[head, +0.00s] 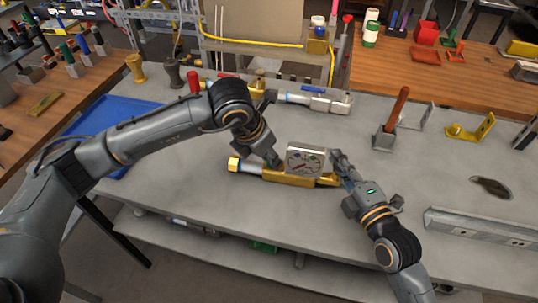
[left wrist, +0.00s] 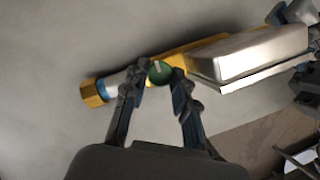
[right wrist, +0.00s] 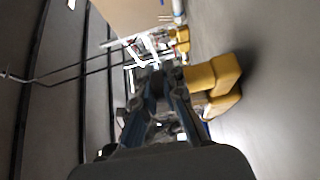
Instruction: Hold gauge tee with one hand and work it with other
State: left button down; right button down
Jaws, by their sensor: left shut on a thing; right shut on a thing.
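My left gripper (head: 275,163) is shut around a small round green knob (left wrist: 159,72) beside the gauge box. My right gripper (head: 338,158) is shut at the right side of the gauge tee; its exact grip spot is hidden. In the right wrist view, a brass end (right wrist: 215,82) shows beside its fingers.
A silver valve fitting (head: 325,101) lies behind. A red-handled tool (head: 393,118) stands right of it, near a yellow bracket (head: 472,128). A metal channel (head: 480,228) lies at the front right. A blue mat (head: 118,112) is at left. Bare bench surrounds the tee.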

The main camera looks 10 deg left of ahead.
pick_arm(q)
jog(key=c, duration=1.1)
grip_release()
jog(key=shift+o, duration=0.2)
jog(key=shift+r, duration=0.1)
jog(key=v, duration=0.7)
jog(key=shift+r, duration=0.35)
jog(key=shift+s+a, duration=0.1)
pick_arm(e)
jog(key=c, duration=1.4)
grip_release()
jog(key=shift+o, duration=0.2)
